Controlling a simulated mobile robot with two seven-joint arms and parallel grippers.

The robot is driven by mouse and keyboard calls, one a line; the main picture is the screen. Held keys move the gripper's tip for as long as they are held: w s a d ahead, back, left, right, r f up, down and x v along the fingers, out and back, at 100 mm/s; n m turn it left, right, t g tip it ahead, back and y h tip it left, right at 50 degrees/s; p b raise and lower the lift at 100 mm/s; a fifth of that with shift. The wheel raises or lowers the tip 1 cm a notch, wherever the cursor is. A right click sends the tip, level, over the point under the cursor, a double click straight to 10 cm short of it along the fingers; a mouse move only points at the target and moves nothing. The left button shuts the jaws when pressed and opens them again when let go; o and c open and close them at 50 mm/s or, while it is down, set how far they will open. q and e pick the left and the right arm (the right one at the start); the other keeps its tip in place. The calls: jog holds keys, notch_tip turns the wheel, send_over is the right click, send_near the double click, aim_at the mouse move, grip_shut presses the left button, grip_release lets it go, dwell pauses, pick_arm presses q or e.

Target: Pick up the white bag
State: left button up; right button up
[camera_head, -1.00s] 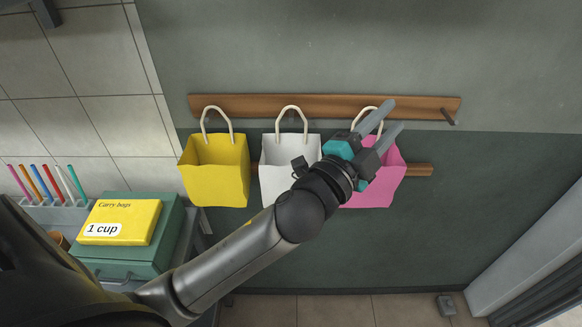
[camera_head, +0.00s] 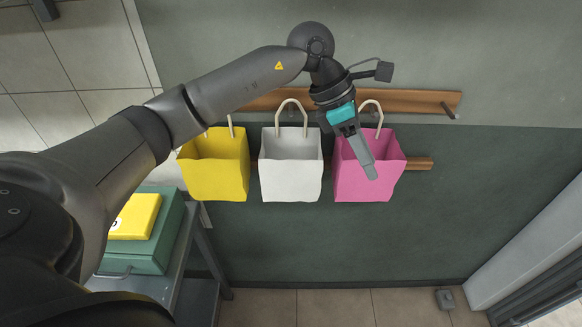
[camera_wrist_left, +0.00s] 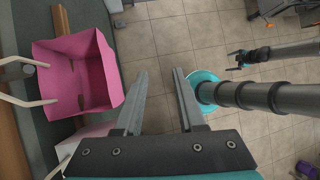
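The white bag (camera_head: 291,172) hangs by its beige handle from the wooden rail, between the yellow bag (camera_head: 215,172) and the pink bag (camera_head: 372,172). My left gripper (camera_head: 367,165) points downward in front of the pink bag in the head view, to the right of the white bag. In the left wrist view the left gripper (camera_wrist_left: 160,74) is open with nothing between its fingers. There the pink bag (camera_wrist_left: 75,75) is left of the fingers, and part of the white bag (camera_wrist_left: 85,140) shows below it, mostly hidden. My right gripper (camera_wrist_left: 240,60) appears small in the wrist view.
The wooden rail (camera_head: 425,100) runs along the dark green wall, with a free peg (camera_head: 448,110) at its right end. A yellow box (camera_head: 135,217) lies on a green case (camera_head: 160,245) at lower left. The wall right of the pink bag is clear.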

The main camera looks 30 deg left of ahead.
pick_arm(q)
jog(key=a+r+g+y, duration=0.15)
jog(key=a+y, duration=0.55)
jog(key=a, duration=0.8)
jog(key=n, duration=0.1)
send_over(291, 175)
jog(key=shift+t, duration=0.25)
notch_tip(291, 175, down, 8)
jog(key=shift+w+a+f+p, duration=0.1)
jog(key=shift+f+p, duration=0.05)
jog(key=shift+p, duration=0.25)
jog(key=shift+f+p, duration=0.55)
jog(key=shift+f, duration=2.55)
grip_shut()
